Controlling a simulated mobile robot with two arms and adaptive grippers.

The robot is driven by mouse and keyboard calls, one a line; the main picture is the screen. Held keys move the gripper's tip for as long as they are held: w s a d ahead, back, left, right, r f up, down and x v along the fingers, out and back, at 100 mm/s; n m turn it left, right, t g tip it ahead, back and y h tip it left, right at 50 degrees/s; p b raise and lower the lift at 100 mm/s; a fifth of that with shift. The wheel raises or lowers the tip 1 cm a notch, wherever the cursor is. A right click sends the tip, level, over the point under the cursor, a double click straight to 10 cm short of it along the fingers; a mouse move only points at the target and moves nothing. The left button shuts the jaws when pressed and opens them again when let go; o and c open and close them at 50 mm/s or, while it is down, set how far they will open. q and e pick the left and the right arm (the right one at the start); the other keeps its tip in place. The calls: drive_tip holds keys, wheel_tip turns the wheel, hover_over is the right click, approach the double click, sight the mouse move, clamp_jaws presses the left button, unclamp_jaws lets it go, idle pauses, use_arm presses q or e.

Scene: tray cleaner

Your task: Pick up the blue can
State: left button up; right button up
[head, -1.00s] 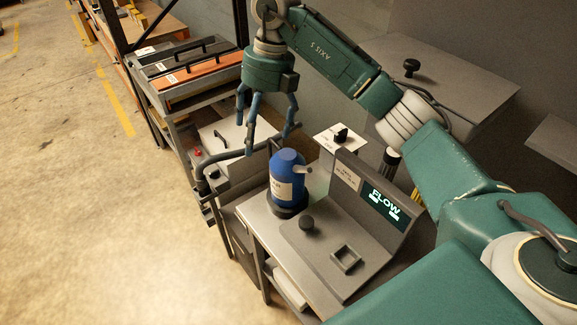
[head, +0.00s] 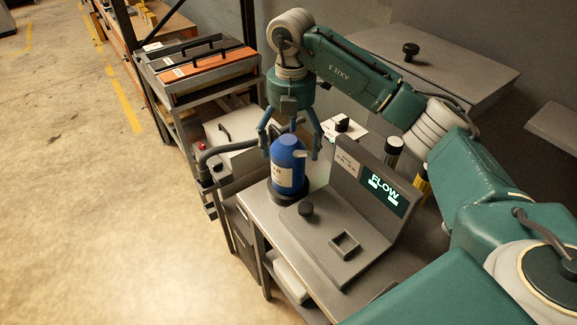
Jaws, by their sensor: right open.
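The blue can (head: 287,168) stands upright on a dark round base on the grey bench in the head view. It has a pale label and a small spout pointing right. My right gripper (head: 290,150) is open, pointing down, with its fingers spread at the can's upper part. One finger shows left of the can and one right of it. Whether any finger touches the can I cannot tell. My left gripper is not in view.
A grey console with a lit FLOW display (head: 384,190), a black knob (head: 306,209) and a square recess sits right of the can. A dark hose (head: 222,149) runs at the left. A rack with orange and grey trays (head: 205,68) stands behind. The floor at left is clear.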

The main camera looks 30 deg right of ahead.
sight(288, 169)
drive_tip(key=f, duration=0.2)
drive_tip(key=f+p, duration=0.1)
drive_tip(key=f, duration=0.1)
drive_tip(key=shift+w+d+f, duration=0.1)
drive_tip(key=shift+w+f, duration=0.1)
drive_tip(key=shift+f, duration=0.3)
drive_tip(key=f, duration=0.1)
drive_tip(key=f+p, duration=0.1)
drive_tip(key=f, duration=0.1)
drive_tip(key=f+p, duration=0.1)
drive_tip(key=shift+w+a+f, duration=0.1)
drive_tip(key=shift+a+f, duration=0.2)
drive_tip(key=shift+f, duration=0.05)
drive_tip(key=c, duration=2.1)
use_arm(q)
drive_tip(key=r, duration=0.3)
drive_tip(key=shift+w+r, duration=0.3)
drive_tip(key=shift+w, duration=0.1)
use_arm(e)
drive_tip(key=shift+w+r, duration=0.1)
drive_tip(key=shift+r, duration=0.05)
